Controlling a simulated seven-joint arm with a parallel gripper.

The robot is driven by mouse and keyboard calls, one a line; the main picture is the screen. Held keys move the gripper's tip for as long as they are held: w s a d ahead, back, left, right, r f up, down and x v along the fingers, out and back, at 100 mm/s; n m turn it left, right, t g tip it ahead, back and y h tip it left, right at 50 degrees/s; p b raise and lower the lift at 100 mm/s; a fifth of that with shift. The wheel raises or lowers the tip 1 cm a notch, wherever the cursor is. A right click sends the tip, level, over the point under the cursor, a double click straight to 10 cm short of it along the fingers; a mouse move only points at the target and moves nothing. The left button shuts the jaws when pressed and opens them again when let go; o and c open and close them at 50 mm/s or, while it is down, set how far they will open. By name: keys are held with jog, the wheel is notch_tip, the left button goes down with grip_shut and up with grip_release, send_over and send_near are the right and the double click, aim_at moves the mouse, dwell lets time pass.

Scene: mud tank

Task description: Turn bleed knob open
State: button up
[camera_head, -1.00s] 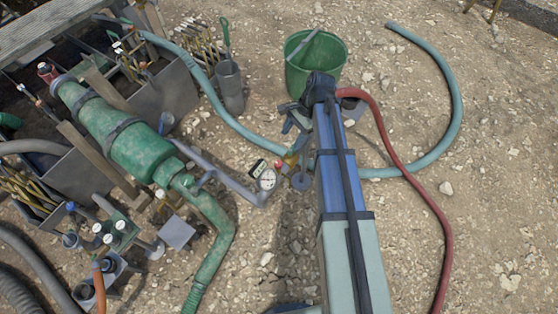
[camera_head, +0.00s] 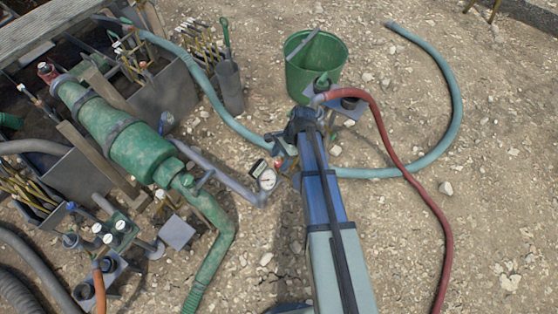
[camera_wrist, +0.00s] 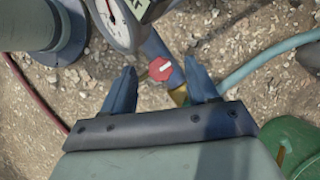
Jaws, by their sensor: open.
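The bleed knob (camera_wrist: 160,69) is a round red knob with a pale bar across its face, on a brass fitting, in the wrist view. My gripper (camera_wrist: 162,76) is open, its two blue fingers apart, with the knob between and slightly beyond the fingertips. I cannot tell whether either finger touches it. In the head view my gripper (camera_head: 281,146) is near the end of the grey pipe, and my arm mostly hides the knob. A white-faced gauge (camera_head: 267,179) stands just left of it; the gauge also shows at the top of the wrist view (camera_wrist: 116,17).
A grey pipe (camera_head: 225,178) runs from the green pump (camera_head: 135,140) to the gauge. A teal hose (camera_head: 385,171) and a red hose (camera_head: 400,160) lie to the right. A green bucket (camera_head: 312,68) stands behind my gripper. Bare gravel is free at right.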

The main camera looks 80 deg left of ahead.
jog(key=shift+x, duration=0.85)
jog(key=shift+c, duration=0.3)
jog(key=c, duration=1)
